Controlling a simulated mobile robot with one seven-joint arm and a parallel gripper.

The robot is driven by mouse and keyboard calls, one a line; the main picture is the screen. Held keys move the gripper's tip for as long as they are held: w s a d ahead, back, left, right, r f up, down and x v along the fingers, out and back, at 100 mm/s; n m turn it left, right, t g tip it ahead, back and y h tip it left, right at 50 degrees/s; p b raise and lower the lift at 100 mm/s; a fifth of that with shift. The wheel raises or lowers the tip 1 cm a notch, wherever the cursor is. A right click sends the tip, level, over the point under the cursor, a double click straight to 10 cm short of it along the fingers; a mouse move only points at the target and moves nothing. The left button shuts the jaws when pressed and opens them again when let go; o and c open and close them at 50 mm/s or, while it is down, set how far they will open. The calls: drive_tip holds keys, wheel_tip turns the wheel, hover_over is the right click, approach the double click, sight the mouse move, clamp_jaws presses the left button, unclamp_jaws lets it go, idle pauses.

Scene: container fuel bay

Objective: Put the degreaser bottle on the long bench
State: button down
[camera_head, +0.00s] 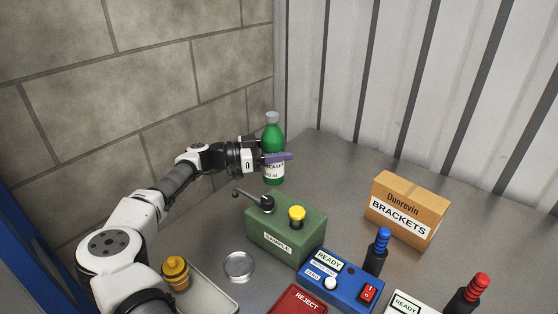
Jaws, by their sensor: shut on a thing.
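The degreaser bottle (273,139) is green with a grey cap and a white label that is partly covered, so I cannot read all of it. It stands upright at the far corner of the grey bench top (335,160). My gripper (277,157) reaches it from the left and is shut on the bottle at mid-height, with a purple finger across its front.
A green SAMPLE box (285,232) with a crank and yellow knob stands just in front of the bottle. A BRACKETS carton (407,210) is at right. Blue READY box (342,283), red REJECT tray (298,301), glass dish (239,266) and yellow-capped jar (176,272) crowd the front. Walls close the back.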

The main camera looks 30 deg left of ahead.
sight(279, 164)
drive_tip(key=shift+f+p, duration=0.55)
drive_tip(key=shift+f, duration=1.65)
drive_tip(key=shift+f, duration=0.15)
drive_tip(key=c, duration=0.6)
unclamp_jaws()
drive_tip(key=shift+f, duration=0.1)
drive_tip(key=shift+o, duration=0.2)
